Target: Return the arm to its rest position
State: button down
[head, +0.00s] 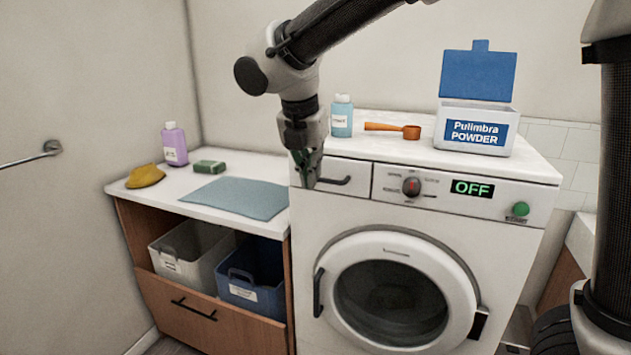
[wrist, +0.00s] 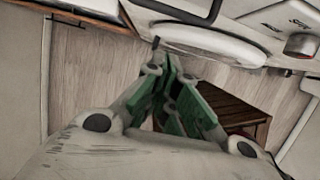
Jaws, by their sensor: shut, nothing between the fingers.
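My gripper (head: 307,180) hangs from my arm in the head view, pointing down in front of the washing machine's (head: 335,245) upper left part, near the detergent drawer (head: 335,176). I cannot tell whether it touches the drawer front. In the wrist view my gripper (wrist: 172,100) has its green-padded fingers together with nothing between them. Below it the wrist view shows wooden floor (wrist: 100,90) and part of the machine.
The machine door (head: 390,300) is closed and its display (head: 472,188) reads OFF. The left counter (head: 190,170) holds a cloth (head: 238,198), sponge and purple bottle.

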notch_tip(320, 180, up, 7)
jog(key=s+a+m, duration=0.1)
jog(key=s+m, duration=0.1)
jog(key=m, duration=0.1)
jog(key=s+d+f+m, duration=0.2)
jog(key=s+d+m, duration=0.3)
jog(key=d+m, duration=0.4)
jog(key=s+d+f+m+y, duration=0.1)
jog(key=s+d+f+m, duration=0.2)
jog(key=s+d+m, duration=0.3)
jog(key=s+d+f+m+t, duration=0.1)
jog(key=s+d+f+m, duration=0.2)
jog(key=d+m, duration=1)
jog(key=shift+s+d, duration=1.65)
jog(key=shift+d, duration=3)
